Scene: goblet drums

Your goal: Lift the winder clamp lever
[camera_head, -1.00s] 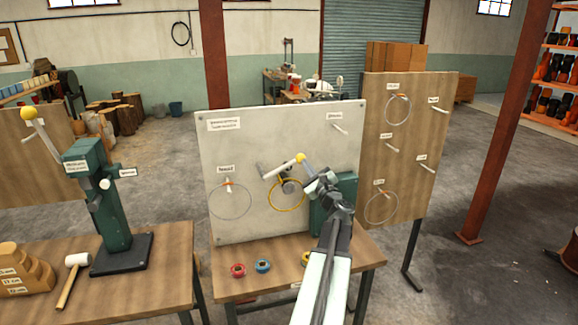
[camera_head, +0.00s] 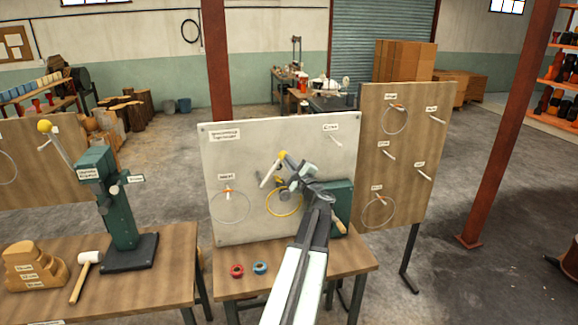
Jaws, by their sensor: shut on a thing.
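The winder (camera_head: 341,198) is a dark green box at the lower right of the pale board (camera_head: 235,155). Its clamp lever ends in a yellow knob (camera_head: 282,155) in front of the board. My gripper (camera_head: 287,166) is shut on the lever near this knob; the jaws hide most of the lever. A yellow ring (camera_head: 271,208) hangs against the board just below the gripper, partly behind my arm. A pale rod (camera_head: 269,175) slants beside the knob. A wooden handle (camera_head: 340,226) shows at the winder's lower right.
A green press (camera_head: 110,195) with its own yellow-knobbed lever (camera_head: 45,126) stands on the left bench, beside a mallet (camera_head: 87,262). Red (camera_head: 237,271) and blue (camera_head: 260,268) spools lie on the bench below the board. A wooden pegboard (camera_head: 404,150) stands to the right.

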